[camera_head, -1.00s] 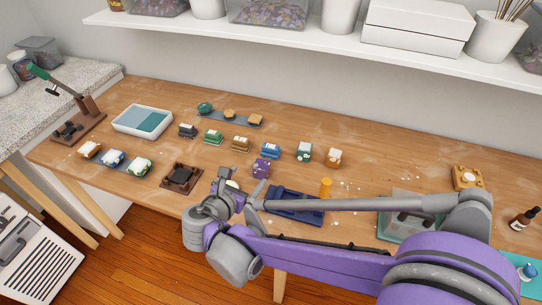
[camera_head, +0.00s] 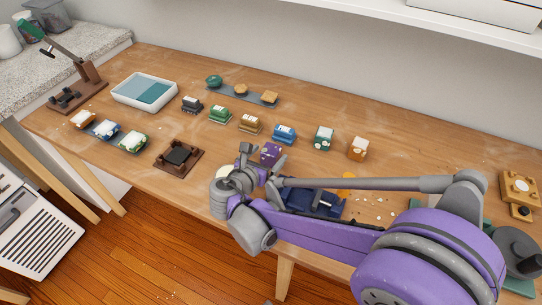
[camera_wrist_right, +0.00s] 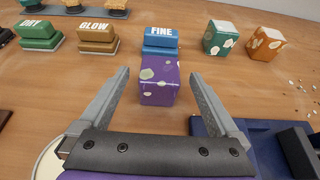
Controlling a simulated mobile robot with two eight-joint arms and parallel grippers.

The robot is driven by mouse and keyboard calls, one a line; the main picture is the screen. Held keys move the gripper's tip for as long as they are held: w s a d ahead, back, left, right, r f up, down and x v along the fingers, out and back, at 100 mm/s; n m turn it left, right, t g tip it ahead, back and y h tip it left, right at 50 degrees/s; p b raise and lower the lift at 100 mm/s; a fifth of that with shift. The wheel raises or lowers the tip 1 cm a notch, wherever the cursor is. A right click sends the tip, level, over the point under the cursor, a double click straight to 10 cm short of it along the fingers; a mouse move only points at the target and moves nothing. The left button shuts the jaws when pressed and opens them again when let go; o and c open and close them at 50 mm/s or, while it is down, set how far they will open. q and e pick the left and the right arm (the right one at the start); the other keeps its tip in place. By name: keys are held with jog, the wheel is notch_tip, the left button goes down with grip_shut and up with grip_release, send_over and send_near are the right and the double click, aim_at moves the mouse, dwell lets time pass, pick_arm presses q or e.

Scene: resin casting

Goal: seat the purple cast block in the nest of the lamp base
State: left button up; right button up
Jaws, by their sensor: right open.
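The purple cast block (camera_head: 270,153), with pale flecks, stands on the wooden table. In the right wrist view the purple block (camera_wrist_right: 160,82) is between the two grey fingers. My right gripper (camera_head: 258,157) is open, its fingertips (camera_wrist_right: 160,76) on either side of the block with gaps showing. The block is partly hidden by the gripper in the head view. A dark brown base with a black square centre (camera_head: 178,155), which looks like the lamp base, lies left of the gripper. My left gripper is out of view.
A blue fixture (camera_head: 300,200) lies partly behind my right arm. Labelled blocks, including a blue one (camera_head: 284,133), stand behind the purple block. Teal (camera_head: 323,138) and orange (camera_head: 357,148) blocks stand to its right. Bare table lies between the brown base and the labelled row.

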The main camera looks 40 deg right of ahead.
aim_at(275, 148)
jog(key=b+x, duration=0.1)
jog(key=x, duration=0.5)
jog(key=shift+f, duration=0.15)
grip_shut()
dwell(0.4)
